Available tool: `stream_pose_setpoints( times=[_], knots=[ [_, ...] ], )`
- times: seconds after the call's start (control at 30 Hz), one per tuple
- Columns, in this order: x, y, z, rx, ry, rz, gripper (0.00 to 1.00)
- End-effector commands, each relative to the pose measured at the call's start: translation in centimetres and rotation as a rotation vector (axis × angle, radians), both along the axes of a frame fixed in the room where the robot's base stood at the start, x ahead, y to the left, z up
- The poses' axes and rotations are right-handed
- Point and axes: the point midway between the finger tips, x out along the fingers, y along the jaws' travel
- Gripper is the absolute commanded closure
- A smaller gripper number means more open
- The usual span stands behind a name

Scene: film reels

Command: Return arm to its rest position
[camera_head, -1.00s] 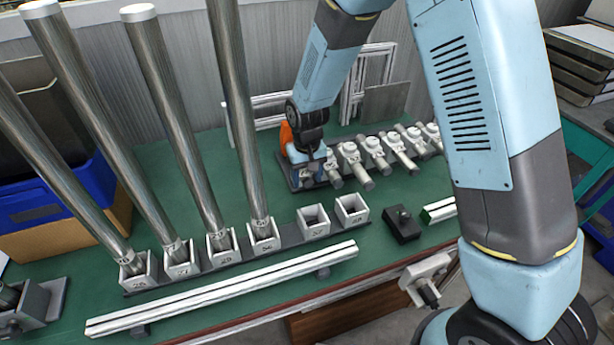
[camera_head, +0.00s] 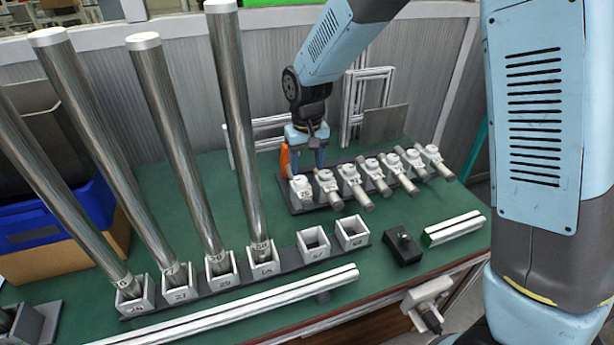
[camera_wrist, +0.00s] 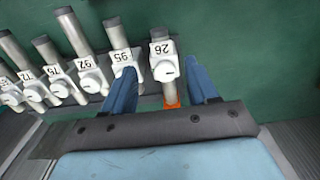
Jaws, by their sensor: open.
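My arm reaches over the green table from the upper right in the head view. My gripper (camera_head: 307,158) points down above the left end of a row of numbered white-and-metal pieces. Its blue fingers are spread, and in the wrist view my gripper (camera_wrist: 163,85) is open. The piece marked 26 (camera_wrist: 162,62) shows between and beyond the fingertips, and I cannot tell if they touch it. The piece marked 95 (camera_wrist: 122,57) lies just left of the left finger. An orange part (camera_head: 285,160) stands beside the gripper at the row's left end.
Tall metal tubes (camera_head: 240,130) stand in numbered square sockets left of the gripper. Two sockets, one of them (camera_head: 314,245), are empty. A white rail (camera_head: 250,307) lies along the front edge. A black block (camera_head: 403,248) sits at right. White frames (camera_head: 365,100) lean behind.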

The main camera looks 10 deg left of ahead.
Motion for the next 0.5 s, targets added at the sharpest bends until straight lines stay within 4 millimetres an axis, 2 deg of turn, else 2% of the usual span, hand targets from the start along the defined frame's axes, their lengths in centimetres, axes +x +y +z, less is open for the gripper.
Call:
stream_pose_setpoints(
  times=[0.17,0.5],
  knots=[
    [0.03,0.02,1.13,0.001,-0.001,0.000,0.42],
    [0.03,-0.04,1.26,0.001,-0.001,-0.001,0.42]
  ],
)
